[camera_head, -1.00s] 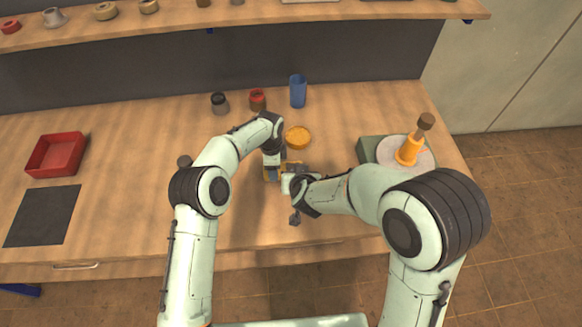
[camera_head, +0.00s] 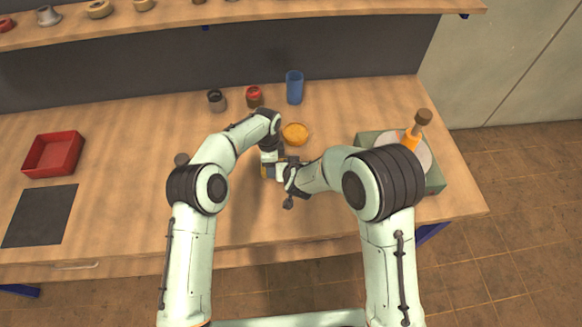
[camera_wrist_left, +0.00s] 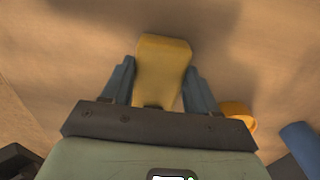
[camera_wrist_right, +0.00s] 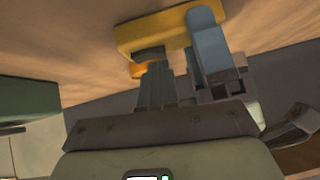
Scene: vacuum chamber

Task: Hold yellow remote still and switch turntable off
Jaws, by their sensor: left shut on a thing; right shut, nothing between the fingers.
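The yellow remote (camera_wrist_left: 163,65) is gripped between the two blue-grey fingers of my left gripper (camera_wrist_left: 162,85). In the head view the remote (camera_head: 264,172) is mostly hidden by my arms. In the right wrist view the remote (camera_wrist_right: 160,32) lies across the top, with a left-gripper finger over it. My right gripper (camera_wrist_right: 153,66) is shut and empty, its fingertips close to a dark part on the remote's side; contact is unclear. The turntable (camera_head: 435,180) is a green box with a grey disc at the table's right, partly hidden by my right arm. An orange, brown-topped object (camera_head: 412,136) stands on it.
An orange bowl (camera_head: 295,134) stands just behind the grippers. A blue cup (camera_head: 295,88), a red jar (camera_head: 255,97) and a dark jar (camera_head: 217,101) stand behind that. A red tray (camera_head: 53,154) and a dark mat (camera_head: 40,216) lie at left. The table's left middle is mostly clear.

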